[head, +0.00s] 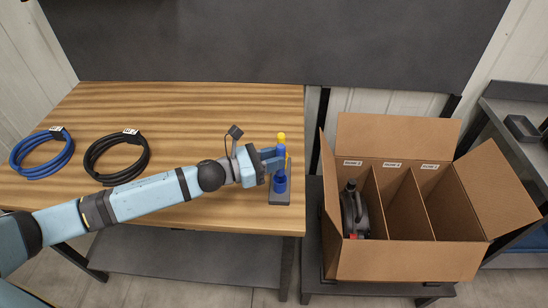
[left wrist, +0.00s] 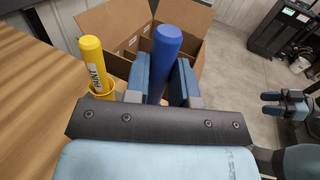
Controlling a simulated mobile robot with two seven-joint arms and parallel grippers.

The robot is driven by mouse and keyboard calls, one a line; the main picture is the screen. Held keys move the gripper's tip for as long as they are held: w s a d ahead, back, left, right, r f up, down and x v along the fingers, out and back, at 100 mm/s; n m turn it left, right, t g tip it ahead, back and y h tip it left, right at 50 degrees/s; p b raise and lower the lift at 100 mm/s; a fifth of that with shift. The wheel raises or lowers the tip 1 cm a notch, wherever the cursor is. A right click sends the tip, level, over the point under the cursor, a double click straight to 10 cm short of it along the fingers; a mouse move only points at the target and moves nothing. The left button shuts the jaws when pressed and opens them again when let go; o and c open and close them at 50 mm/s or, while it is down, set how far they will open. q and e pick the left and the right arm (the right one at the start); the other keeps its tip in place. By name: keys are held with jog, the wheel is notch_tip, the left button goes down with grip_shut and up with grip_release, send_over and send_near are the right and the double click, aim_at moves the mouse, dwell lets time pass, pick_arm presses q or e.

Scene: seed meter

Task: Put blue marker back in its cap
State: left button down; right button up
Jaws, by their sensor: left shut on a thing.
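My left gripper (head: 275,160) is shut on the blue marker (head: 281,150), which stands upright between the fingers. In the left wrist view the blue marker (left wrist: 166,55) rises between the two blue finger pads (left wrist: 160,82). Below it in the head view is a darker blue cap (head: 280,185) on a small grey stand (head: 279,198) near the table's right edge. The marker looks in line above the cap; the fingers hide whether its tip is inside. My right gripper (left wrist: 272,104) shows at the right edge of the left wrist view, with its fingers apart and empty.
A yellow marker (left wrist: 92,62) stands in a yellow cap close beside my left gripper. A blue cable coil (head: 42,153) and a black one (head: 116,157) lie on the wooden table (head: 200,110). An open divided box (head: 410,262) holding a dark object stands to the right.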

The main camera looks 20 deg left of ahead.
pick_arm(q)
jog(key=shift+f, duration=0.35)
jog(key=shift+f+b, duration=0.1)
jog(key=shift+b, duration=0.2)
jog(key=shift+f+b, duration=0.4)
jog(key=shift+f, duration=0.1)
jog(key=shift+f+b, duration=0.4)
jog(key=shift+b, duration=0.1)
jog(key=shift+f+b, duration=0.7)
jog(key=shift+f, duration=0.05)
dwell(1.3)
jog(key=c, duration=0.9)
grip_release()
